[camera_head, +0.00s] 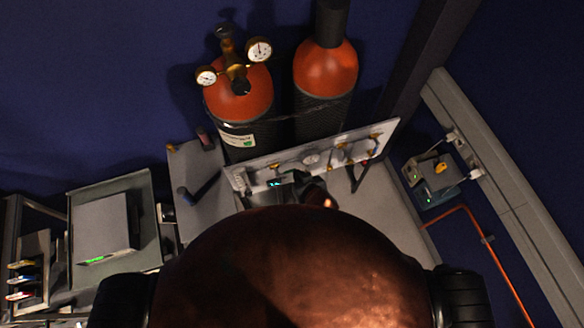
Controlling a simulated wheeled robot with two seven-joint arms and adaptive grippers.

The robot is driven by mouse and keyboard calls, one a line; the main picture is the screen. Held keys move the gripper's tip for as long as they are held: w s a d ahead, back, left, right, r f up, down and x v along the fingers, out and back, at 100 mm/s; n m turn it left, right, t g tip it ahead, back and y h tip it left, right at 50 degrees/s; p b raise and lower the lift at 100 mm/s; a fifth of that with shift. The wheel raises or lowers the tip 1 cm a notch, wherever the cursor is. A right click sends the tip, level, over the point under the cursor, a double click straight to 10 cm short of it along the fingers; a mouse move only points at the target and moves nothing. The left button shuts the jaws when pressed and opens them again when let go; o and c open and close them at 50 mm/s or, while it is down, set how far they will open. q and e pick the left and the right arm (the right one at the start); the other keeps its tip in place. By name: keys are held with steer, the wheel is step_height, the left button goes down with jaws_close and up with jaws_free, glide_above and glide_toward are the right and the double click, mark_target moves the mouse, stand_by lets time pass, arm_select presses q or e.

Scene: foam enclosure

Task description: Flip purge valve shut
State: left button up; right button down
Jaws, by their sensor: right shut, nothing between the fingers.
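A pale valve panel (312,158) stands upright in front of two gas cylinders. It carries several small brass fittings and a round dial. A brass valve (374,138) with a small handle sits near its right end, and another brass fitting (342,147) sits left of it. I cannot tell which one is the purge valve or how its lever stands. My left gripper is not in view.
Two orange-topped cylinders (325,68) stand behind the panel, the left with two gauges (259,50). A tray (150,205) with a grey box is at left. A grey box (432,176) and a copper pipe (490,240) are at right. A rounded copper-coloured part hides the lower middle.

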glide_above(292, 170)
steer(key=s, duration=0.2)
step_height(292, 170, down, 7)
step_height(292, 170, down, 3)
steer(key=shift+f+p, duration=0.1)
steer(key=shift+p, duration=0.45)
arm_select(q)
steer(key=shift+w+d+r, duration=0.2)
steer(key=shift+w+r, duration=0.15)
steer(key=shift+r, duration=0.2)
arm_select(e)
steer(key=shift+f, duration=0.6)
